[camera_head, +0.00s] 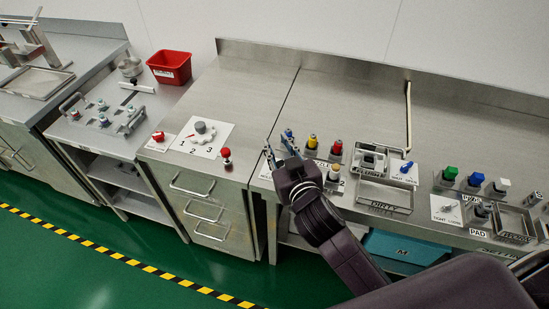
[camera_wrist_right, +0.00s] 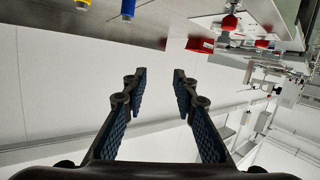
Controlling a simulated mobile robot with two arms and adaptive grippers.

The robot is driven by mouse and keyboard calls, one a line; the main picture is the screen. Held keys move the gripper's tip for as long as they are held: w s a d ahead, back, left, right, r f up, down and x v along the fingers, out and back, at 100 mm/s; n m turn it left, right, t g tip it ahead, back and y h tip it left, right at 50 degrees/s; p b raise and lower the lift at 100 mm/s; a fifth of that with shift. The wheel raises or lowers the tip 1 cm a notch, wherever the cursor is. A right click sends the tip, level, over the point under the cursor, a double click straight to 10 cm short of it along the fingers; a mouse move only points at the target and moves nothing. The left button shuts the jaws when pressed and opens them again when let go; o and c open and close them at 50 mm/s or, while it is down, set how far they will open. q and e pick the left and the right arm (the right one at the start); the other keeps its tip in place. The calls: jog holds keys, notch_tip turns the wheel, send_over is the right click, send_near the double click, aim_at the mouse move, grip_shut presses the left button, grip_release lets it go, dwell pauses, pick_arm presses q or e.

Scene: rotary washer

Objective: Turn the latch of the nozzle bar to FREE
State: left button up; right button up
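My right gripper (camera_head: 278,146) is open and empty, raised over the front of the middle counter. In the right wrist view its two fingers (camera_wrist_right: 158,82) stand apart with nothing between them. I cannot make out for certain which part is the nozzle bar's latch. A metal frame with handles and several knobs (camera_head: 101,118) stands on the left counter, well away from the gripper. A small blue lever (camera_head: 406,167) sits on a white labelled card to the right of the gripper; its lettering is too small to read surely. My left gripper is out of view.
A numbered dial plate (camera_head: 214,143) and a red knob (camera_head: 226,153) are left of the gripper. Yellow and red capped parts (camera_head: 336,147) stand close to its right. A metal tray (camera_head: 385,197) and a red bin (camera_head: 170,67) are farther off. The counter behind is clear.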

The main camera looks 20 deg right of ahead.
jog(key=w+a+r+n+t+y, duration=0.35)
jog(key=a+r+n+y, duration=0.7)
jog(key=a+r, duration=0.55)
jog(key=s+a+n+g+y, duration=0.2)
jog(key=a+n+g+y, duration=0.4)
jog(key=a+g+y, duration=0.15)
jog(key=n+g+h, duration=0.3)
jog(key=g+h, duration=0.8)
jog(key=h, duration=0.7)
send_over(277, 163)
jog(key=shift+m, duration=0.25)
notch_tip(277, 163, down, 20)
jog(key=shift+w+a+r, duration=0.1)
jog(key=shift+a+r, duration=0.05)
jog(key=shift+r, duration=0.05)
jog(key=shift+d+f+p, duration=0.2)
jog(key=shift+d+p, duration=0.05)
jog(key=shift+p, duration=0.05)
notch_tip(277, 163, down, 6)
jog(key=shift+a+p, duration=0.1)
jog(key=shift+p, duration=0.8)
jog(key=shift+f, duration=0.65)
